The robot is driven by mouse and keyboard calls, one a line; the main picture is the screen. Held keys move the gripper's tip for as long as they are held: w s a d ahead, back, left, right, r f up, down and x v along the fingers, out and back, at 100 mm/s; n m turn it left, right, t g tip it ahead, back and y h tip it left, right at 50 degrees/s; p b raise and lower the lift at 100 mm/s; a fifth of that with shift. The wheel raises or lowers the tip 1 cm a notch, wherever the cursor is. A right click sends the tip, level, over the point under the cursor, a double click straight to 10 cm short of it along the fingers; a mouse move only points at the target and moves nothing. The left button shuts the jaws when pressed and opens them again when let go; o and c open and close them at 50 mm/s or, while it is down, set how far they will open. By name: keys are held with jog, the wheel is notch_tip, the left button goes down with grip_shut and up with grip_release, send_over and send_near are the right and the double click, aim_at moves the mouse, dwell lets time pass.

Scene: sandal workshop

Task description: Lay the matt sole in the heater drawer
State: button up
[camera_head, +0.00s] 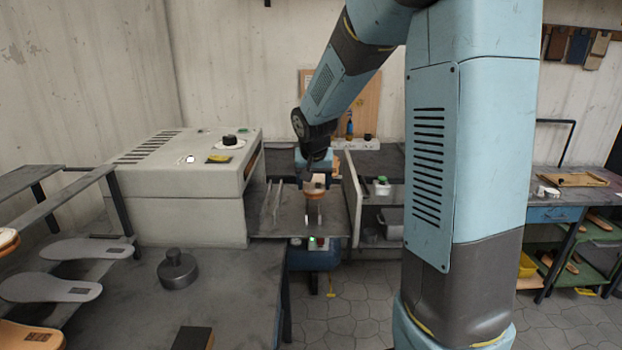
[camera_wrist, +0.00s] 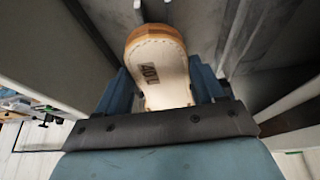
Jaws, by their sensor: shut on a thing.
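My gripper (camera_head: 314,192) is shut on a sole (camera_wrist: 158,60) with a pale, matt-looking face, a stitched edge, a brown rim and a printed mark. In the wrist view it stands out between the fingers; in the head view it is small and partly hidden by my gripper. The heater is a pale grey box (camera_head: 190,215) with a black knob on top. Its dark drawer (camera_head: 335,228) is pulled out to the right, with thin upright dividers (camera_head: 277,200). My gripper is over the drawer; I cannot tell whether the sole touches its floor.
The drawer's pale front panel (camera_head: 353,198) stands close right of my gripper. Shelves with a green-capped jar (camera_head: 381,186) are beyond it.

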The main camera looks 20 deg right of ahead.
aim_at(312, 188)
jog(key=f, duration=0.3)
jog(key=shift+a+f, duration=0.1)
jog(key=shift+a, duration=0.2)
jog(key=shift+f, duration=1.15)
jog(key=shift+f, duration=0.2)
jog(key=o, duration=1.2)
jog(key=shift+r, duration=0.1)
jog(key=v, duration=1.2)
jog(key=s+r+n, duration=0.1)
jog(key=s+r, duration=0.2)
jog(key=s, duration=0.9)
jog(key=s+r+n+t+y, duration=0.1)
jog(key=s+r+n, duration=0.1)
jog(key=s, duration=1.1)
jog(key=shift+s+d+r+n, duration=0.2)
jog(key=shift+d+r+n, duration=0.1)
jog(key=shift+r, duration=0.6)
jog(key=shift+s+a+f, duration=0.1)
jog(key=shift+s, duration=0.3)
jog(key=shift+c, duration=0.3)
